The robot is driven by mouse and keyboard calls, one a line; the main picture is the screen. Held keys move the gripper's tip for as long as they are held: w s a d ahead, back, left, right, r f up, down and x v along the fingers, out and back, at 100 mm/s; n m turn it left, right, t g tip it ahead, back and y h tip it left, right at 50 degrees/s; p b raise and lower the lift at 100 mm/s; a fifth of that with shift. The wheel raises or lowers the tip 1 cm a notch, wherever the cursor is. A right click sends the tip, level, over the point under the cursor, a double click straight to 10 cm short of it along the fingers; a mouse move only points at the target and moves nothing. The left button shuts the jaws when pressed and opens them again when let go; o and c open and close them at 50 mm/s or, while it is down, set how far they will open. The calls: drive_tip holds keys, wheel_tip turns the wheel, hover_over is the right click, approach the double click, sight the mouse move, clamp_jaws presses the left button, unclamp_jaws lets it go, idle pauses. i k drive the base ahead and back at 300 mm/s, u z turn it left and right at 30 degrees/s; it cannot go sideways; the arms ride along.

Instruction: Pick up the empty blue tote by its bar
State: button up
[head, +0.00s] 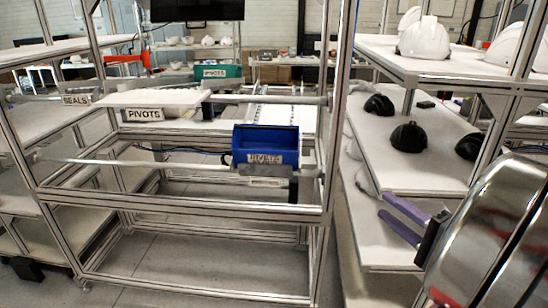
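The blue tote (281,156) sits at the front of the middle rack, at the right end of a rail, with a label reading RIVETS on its front. Its interior looks dark blue and no parts show in it, though its floor is mostly hidden. A grey bar (262,171) runs along the lower front of the tote, just under the label. My gripper (383,204) is at the lower right, in front of the right-hand shelves. Its two purple fingers are apart with nothing between them. It is to the right of and lower than the tote in the picture, clear of it.
A metal rack post (335,110) stands between the tote and my gripper. Black shells (409,137) lie on the right-hand shelf, with white helmets (425,38) above. The rack's lower level looks empty.

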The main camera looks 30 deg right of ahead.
sight(255, 144)
drive_tip(key=k, duration=0.65)
drive_tip(key=u, duration=0.6)
drive_tip(key=i, duration=1.9)
drive_tip(key=z, duration=0.75)
drive_tip(key=i, duration=0.6)
drive_tip(key=z, duration=0.35)
